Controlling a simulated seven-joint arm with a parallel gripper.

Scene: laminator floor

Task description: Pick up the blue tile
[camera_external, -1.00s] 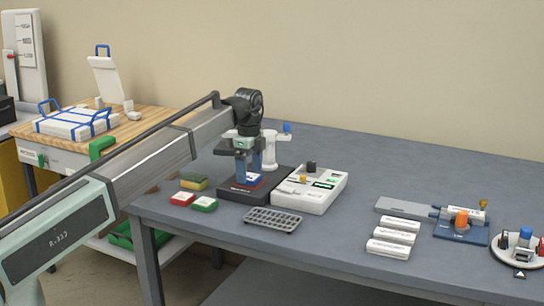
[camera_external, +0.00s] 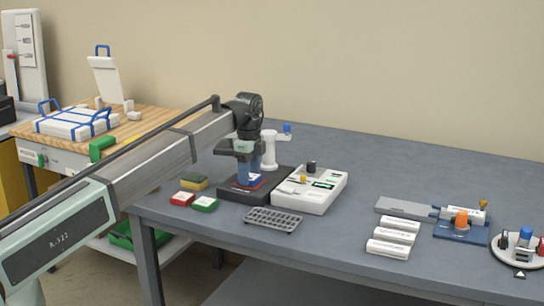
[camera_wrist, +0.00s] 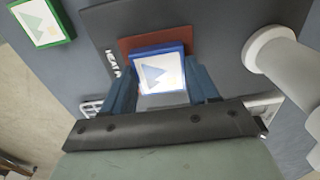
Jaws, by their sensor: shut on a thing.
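The blue tile (camera_wrist: 158,72) has a blue rim and a white face with a pale mountain-like picture. In the wrist view it sits between the two blue fingers of my gripper (camera_wrist: 165,88), over a reddish-brown patch (camera_wrist: 128,47) on a dark plate. In the external view the blue tile (camera_external: 257,178) shows low at my fingertips, over the dark plate (camera_external: 236,194). My gripper (camera_external: 247,178) is shut on the tile. I cannot tell whether the tile still touches the patch beneath.
Red (camera_external: 182,198), green (camera_external: 204,204) and yellow (camera_external: 194,181) tiles lie left of the plate. A white device (camera_external: 320,198) stands close on its right, a white post (camera_external: 269,150) behind. A grey rack (camera_external: 272,219) lies in front. The table's back right is clear.

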